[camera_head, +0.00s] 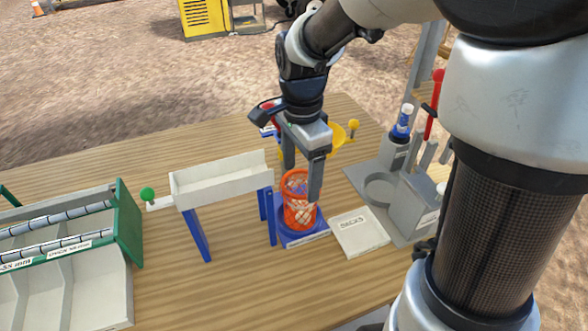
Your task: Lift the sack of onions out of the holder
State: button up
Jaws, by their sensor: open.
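I cannot tell whether the fingers touch the holder or the sack. The right finger hides part of the holder and its contents.
A white trough on blue legs (222,181) stands close on the left. A flat white plate (359,232) lies right of the base. A grey stand with a bottle (393,150) is further right, and a green-ended rack (128,222) is far left. The front table is clear.

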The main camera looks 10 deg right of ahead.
aim_at(301, 184)
notch_tip(301, 184, down, 4)
jog(key=shift+b, duration=0.35)
jog(key=c, duration=1)
jog(key=shift+r, duration=0.1)
jog(key=shift+c, duration=0.2)
